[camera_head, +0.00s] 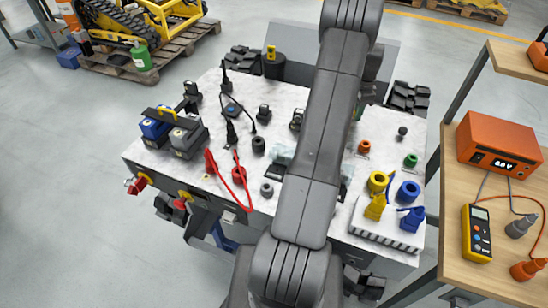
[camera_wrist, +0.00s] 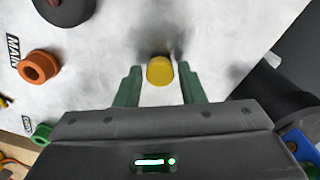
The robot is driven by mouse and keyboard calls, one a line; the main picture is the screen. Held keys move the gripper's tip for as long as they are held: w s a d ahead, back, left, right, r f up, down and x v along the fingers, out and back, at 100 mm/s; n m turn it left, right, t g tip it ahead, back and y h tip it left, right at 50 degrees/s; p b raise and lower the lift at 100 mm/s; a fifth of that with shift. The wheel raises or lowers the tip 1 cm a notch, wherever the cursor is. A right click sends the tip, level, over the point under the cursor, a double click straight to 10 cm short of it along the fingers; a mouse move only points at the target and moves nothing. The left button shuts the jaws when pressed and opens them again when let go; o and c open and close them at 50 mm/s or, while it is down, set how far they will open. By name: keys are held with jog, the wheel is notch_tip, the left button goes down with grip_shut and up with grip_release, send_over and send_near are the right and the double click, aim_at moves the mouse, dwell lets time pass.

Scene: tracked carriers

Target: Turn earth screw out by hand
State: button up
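A small yellow round piece (camera_wrist: 160,71), seemingly a screw head or knob, stands on the pale panel in the wrist view. I cannot tell for certain that it is the earth screw. The two green fingers of my gripper (camera_wrist: 157,86) stand one on each side of it, apart, with a visible gap on both sides. My gripper is open and holds nothing. In the head view my arm hides the gripper and the yellow piece.
An orange ring (camera_wrist: 39,67) by a MAIN label, a green ring (camera_wrist: 42,133) and a dark round part lie left in the wrist view. A black cylinder (camera_wrist: 284,100) is close on the right. A wooden bench (camera_head: 508,268) with an orange meter box (camera_head: 497,141) stands right in the head view.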

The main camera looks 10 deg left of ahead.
jog(key=c, duration=0.5)
jog(key=n, duration=0.3)
jog(key=shift+n, duration=0.4)
jog(key=n, duration=0.4)
jog(key=shift+n, duration=1)
jog(key=n, duration=0.9)
jog(key=shift+n, duration=0.4)
